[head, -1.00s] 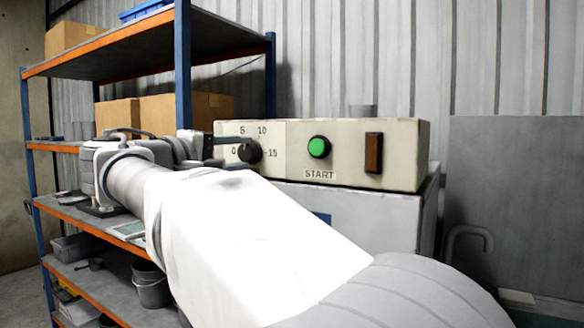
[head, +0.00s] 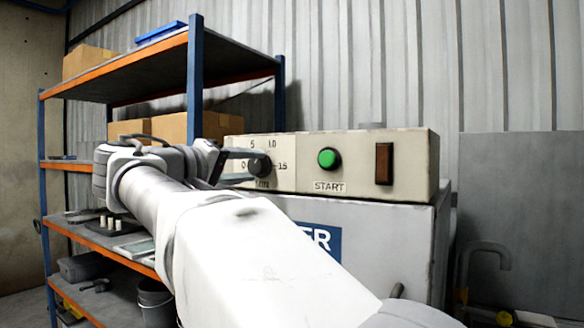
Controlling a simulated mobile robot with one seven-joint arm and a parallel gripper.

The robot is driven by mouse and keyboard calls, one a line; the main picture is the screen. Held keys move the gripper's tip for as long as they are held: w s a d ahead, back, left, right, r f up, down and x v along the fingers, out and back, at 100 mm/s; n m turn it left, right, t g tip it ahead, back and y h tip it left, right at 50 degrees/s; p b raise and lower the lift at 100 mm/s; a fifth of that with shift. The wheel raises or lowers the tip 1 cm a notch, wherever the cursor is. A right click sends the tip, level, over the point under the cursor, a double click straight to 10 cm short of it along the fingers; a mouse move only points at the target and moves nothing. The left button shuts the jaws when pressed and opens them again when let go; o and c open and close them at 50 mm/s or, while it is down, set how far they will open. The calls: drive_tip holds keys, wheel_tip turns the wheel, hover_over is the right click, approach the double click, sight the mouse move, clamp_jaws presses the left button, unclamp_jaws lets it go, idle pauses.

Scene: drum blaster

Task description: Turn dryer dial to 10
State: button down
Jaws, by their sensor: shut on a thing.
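The black dryer dial (head: 261,165) is on the left part of the beige control panel (head: 361,180), with the marks 0, 5, 10 and 15 around it. My gripper (head: 252,166) reaches in from the left, and its fingers are shut on the dial. The fingers cover part of the dial and the scale, so I cannot tell which mark its pointer faces. The green START button (head: 329,158) is to the right of the dial, apart from my gripper.
A dark red switch (head: 384,163) is at the panel's right. The panel sits on a grey dryer body with a blue label (head: 322,243). A blue and orange shelf rack (head: 196,80) with cardboard boxes stands behind my arm on the left.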

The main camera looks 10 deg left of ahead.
drive_tip(key=shift+c, duration=1.9)
unclamp_jaws()
drive_tip(key=p+v, duration=0.2)
drive_tip(key=v, duration=1.5)
drive_tip(key=shift+s, duration=0.25)
